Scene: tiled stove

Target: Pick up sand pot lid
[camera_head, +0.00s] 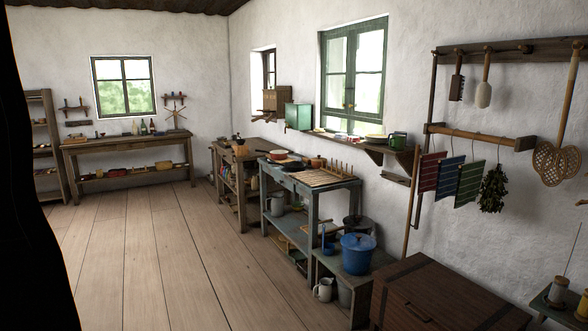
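No pot is clearly recognisable as the sand pot. A blue pot (357,258) stands on a low wooden stand to the right of the middle, and a blue lid (358,241) appears to lie on its top. A darker pot (352,226) is partly hidden behind it. Other small pots and bowls on the farther tables are too small to tell apart. Neither of my grippers is in view.
A grey-blue table (312,187) with a slatted rack stands along the right wall beyond the blue pot. A brown wooden chest (440,293) is in the right foreground. The plank floor (165,255) is clear at left and centre.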

